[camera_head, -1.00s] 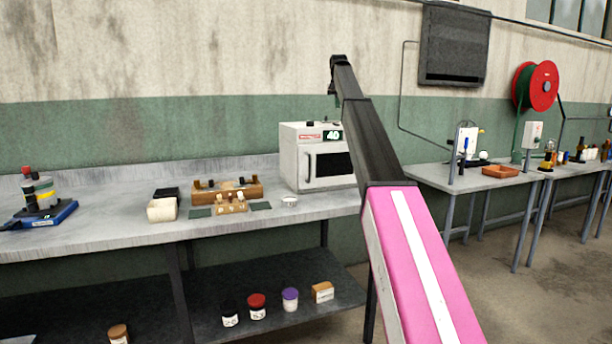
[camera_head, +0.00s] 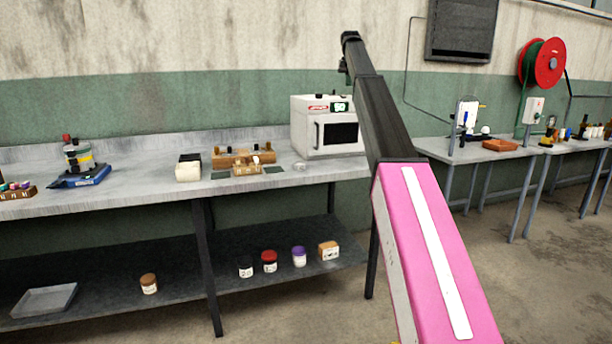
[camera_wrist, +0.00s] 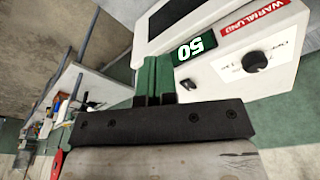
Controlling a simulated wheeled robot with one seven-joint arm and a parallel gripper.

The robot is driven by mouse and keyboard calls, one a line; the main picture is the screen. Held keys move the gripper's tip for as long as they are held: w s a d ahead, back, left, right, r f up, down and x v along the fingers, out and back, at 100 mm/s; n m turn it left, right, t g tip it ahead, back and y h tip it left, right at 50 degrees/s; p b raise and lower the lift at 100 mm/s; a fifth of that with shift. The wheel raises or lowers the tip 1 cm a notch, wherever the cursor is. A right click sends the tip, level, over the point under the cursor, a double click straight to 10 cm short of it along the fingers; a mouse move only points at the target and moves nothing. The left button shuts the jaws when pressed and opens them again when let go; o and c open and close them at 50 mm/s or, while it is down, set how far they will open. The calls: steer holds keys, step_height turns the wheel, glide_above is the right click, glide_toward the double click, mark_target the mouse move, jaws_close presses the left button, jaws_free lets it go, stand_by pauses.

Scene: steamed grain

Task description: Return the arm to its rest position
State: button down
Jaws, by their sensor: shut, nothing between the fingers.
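My arm rises from the lower right of the head view, with a pink link and a dark link. My gripper (camera_head: 344,66) is at its far top end, small in that view, in front of the wall above the white oven. In the wrist view my gripper (camera_wrist: 156,62) shows its green fingers together, shut with nothing between them. The white oven (camera_head: 309,131) stands on the workbench. Its display reads 50 in the wrist view (camera_wrist: 196,47), where its front with a black knob lies beyond the fingers. Whether the fingers touch it cannot be told.
The workbench (camera_head: 140,189) carries a wooden block rack (camera_head: 232,160), a white box (camera_head: 188,171) and a blue-based device (camera_head: 80,178). Several jars and a tray (camera_head: 44,300) are on the lower shelf. A second table (camera_head: 437,149) stands at right. Floor shows between the tables.

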steer(key=s+f, duration=0.7)
steer(key=f, duration=0.7)
steer(key=s+f+n, duration=0.1)
steer(key=s+f, duration=0.6)
steer(key=f, duration=0.7)
steer(key=s+f, duration=0.7)
steer(key=f, duration=0.8)
steer(key=s+f, duration=0.8)
steer(key=s, duration=0.4)
steer(key=s+f+n+g, duration=0.1)
steer(key=s+f, duration=0.7)
steer(key=s, duration=0.4)
steer(key=s+f, duration=0.8)
steer(key=s, duration=0.3)
steer(key=shift+s+f+g, duration=0.3)
steer(key=shift+s, duration=0.1)
